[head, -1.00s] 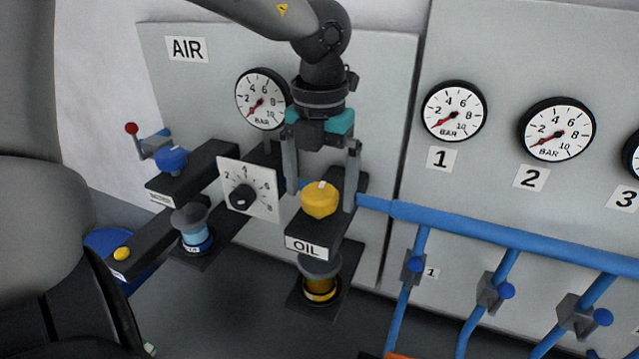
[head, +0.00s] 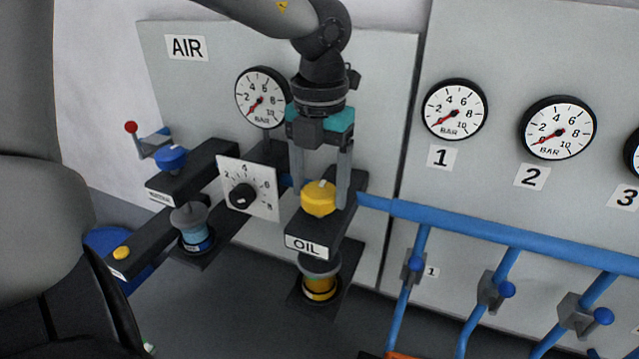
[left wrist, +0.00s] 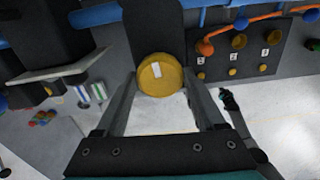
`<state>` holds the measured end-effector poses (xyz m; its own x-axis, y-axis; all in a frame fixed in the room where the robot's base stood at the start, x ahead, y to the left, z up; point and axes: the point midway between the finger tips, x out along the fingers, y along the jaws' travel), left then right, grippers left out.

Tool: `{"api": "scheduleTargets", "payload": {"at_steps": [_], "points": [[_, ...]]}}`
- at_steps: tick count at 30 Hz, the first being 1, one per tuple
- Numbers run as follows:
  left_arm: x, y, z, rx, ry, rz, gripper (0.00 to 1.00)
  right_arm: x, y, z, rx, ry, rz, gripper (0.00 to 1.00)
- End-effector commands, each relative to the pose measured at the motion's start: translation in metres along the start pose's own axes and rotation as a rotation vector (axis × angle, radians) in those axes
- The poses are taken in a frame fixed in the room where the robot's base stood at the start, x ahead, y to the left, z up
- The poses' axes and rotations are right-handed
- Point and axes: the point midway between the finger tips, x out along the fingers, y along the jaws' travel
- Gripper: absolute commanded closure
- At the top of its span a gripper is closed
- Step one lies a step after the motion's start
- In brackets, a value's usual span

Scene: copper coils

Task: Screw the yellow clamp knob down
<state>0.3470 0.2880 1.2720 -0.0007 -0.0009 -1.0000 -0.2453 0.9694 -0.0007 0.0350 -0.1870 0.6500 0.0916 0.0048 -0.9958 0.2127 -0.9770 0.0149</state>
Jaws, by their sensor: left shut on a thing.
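The yellow clamp knob (head: 319,198) sits on top of the dark block with the OIL label (head: 306,246). A small white mark shows on its top. My left gripper (head: 321,197) reaches down from above, one finger on each side of the knob, and is shut on it. In the left wrist view the knob (left wrist: 160,75) lies between the far ends of the two fingers, its white mark near upright. An amber bowl (head: 320,288) hangs below the block.
A dial plate (head: 249,188) stands close left of the knob, with a gauge (head: 262,97) behind. A blue knob (head: 172,159) is further left. A blue pipe (head: 480,228) runs off right, with several valved branches. The grey panel (head: 400,120) stands close behind my gripper.

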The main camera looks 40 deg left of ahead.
Motion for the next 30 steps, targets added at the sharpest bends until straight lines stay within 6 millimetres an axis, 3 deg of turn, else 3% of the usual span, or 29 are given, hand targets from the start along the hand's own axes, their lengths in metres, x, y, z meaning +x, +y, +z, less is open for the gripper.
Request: {"api": "scheduleTargets", "payload": {"at_steps": [5, 15, 16, 23, 30], "points": [[0.0013, 0.0001, 0.0009, 0.089, -0.003, -0.001, 0.84, 0.0111, -0.0004, 0.0009, 0.000, 0.000, 0.000, 1.00], [-0.0008, 0.0000, 0.0008, 0.117, -0.003, 0.000, 0.84, 0.0110, -0.0004, 0.0009, 0.000, 0.000, 0.000, 1.00], [-0.0008, 0.0000, 0.0008, 0.116, -0.003, 0.000, 0.26, 0.0110, -0.0004, 0.0010, 0.000, 0.000, 0.000, 1.00], [-0.0006, 0.0000, 0.0006, 0.115, -0.002, 0.000, 0.00, 0.0110, -0.0003, 0.0010, 0.000, 0.000, 0.000, 1.00], [-0.0008, 0.0000, 0.0005, 0.114, -0.002, 0.001, 0.00, 0.0110, -0.0001, 0.0010, 0.000, 0.000, 0.000, 1.00]]}}
